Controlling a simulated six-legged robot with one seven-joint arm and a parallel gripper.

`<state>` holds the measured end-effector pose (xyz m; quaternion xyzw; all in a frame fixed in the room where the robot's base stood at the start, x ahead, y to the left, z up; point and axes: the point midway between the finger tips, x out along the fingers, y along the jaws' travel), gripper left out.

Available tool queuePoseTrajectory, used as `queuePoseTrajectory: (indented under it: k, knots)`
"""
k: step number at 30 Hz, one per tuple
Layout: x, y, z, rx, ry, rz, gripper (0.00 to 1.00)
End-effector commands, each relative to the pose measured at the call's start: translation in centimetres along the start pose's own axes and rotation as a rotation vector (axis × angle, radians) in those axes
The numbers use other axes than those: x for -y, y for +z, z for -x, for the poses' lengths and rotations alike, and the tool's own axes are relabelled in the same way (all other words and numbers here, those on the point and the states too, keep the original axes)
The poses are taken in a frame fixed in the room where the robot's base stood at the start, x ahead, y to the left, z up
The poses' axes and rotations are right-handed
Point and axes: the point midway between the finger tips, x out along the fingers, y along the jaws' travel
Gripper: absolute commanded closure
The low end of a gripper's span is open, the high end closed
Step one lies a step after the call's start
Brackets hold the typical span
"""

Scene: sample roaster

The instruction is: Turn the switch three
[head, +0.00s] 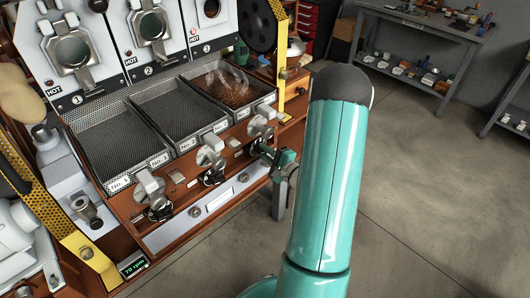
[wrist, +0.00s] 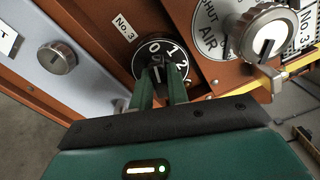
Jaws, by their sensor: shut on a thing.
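In the head view my gripper (head: 277,158) is at the right end of the roaster's front panel, and the switch is largely hidden there.
An AIR dial with a silver knob (wrist: 262,32) is close on the right in the wrist view. A silver knob (wrist: 57,58) is on the left. Beans (head: 228,90) lie in the third tray. Open floor (head: 430,190) is to the right.

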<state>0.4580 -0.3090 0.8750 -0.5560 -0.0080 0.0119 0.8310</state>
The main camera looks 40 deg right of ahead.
Motion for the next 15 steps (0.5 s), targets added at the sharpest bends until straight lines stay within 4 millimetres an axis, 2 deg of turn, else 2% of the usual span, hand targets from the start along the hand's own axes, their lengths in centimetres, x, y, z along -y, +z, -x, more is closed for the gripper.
queuePoseTrajectory:
  k: [3,4,6,7,15]
  knots:
    - [-0.02,-0.09,0.1,-0.003,0.001,-0.001,1.0]
    - [-0.02,-0.09,0.1,-0.003,0.001,-0.001,0.78]
    - [-0.02,-0.08,0.09,-0.002,0.0,-0.001,0.64]
    - [-0.02,-0.07,0.08,-0.002,0.0,-0.001,0.62]
    - [-0.01,-0.04,0.09,-0.001,0.0,-0.001,0.62]
